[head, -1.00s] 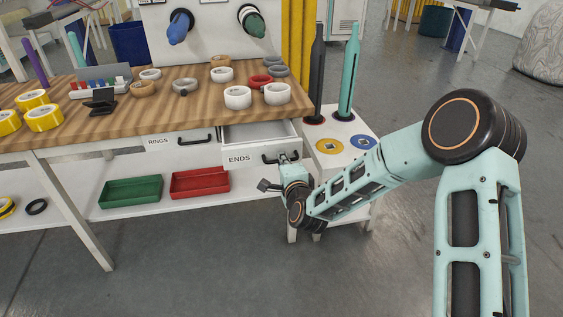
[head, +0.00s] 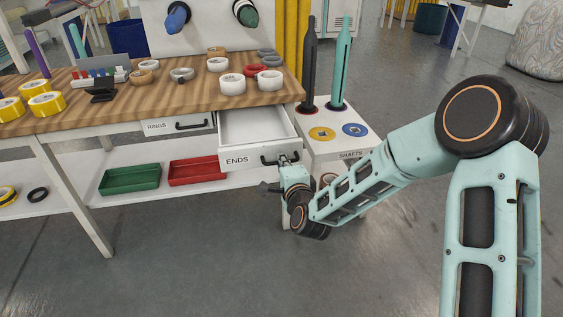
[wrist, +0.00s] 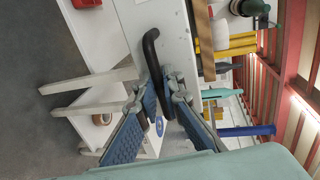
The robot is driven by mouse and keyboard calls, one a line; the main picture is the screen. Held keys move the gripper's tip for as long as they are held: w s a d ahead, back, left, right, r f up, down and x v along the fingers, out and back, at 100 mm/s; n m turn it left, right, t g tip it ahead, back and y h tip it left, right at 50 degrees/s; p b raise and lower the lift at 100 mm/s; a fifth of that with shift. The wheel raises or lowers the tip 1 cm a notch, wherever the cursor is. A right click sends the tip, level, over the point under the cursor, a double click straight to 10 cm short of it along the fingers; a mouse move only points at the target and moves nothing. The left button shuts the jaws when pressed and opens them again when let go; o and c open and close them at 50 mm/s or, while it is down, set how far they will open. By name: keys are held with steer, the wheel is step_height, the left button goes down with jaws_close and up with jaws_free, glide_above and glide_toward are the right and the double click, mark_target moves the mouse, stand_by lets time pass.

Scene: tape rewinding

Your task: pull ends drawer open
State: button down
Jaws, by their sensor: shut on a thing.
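The ENDS drawer (head: 237,160) is white and stands pulled out from under the wooden table, its empty inside showing in the head view. Its dark bar handle (head: 272,159) is on the right part of its front. My gripper (head: 288,163) is at this handle in front of the drawer. In the wrist view my gripper (wrist: 164,82) has its two blue-padded fingers shut on the black handle (wrist: 151,52), near one end of the bar. The drawer front (wrist: 172,25) runs beside the handle there.
The shut RINGS drawer (head: 180,123) is to the left. A white SHAFTS stand (head: 350,143) with a dark and a teal shaft is close on the right. A green tray (head: 130,180) and a red tray (head: 197,171) lie on the lower shelf. The floor in front is clear.

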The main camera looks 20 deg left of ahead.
steer(key=c, duration=2.3)
jaws_free()
steer(key=shift+c, duration=0.2)
steer(key=v, duration=1.2)
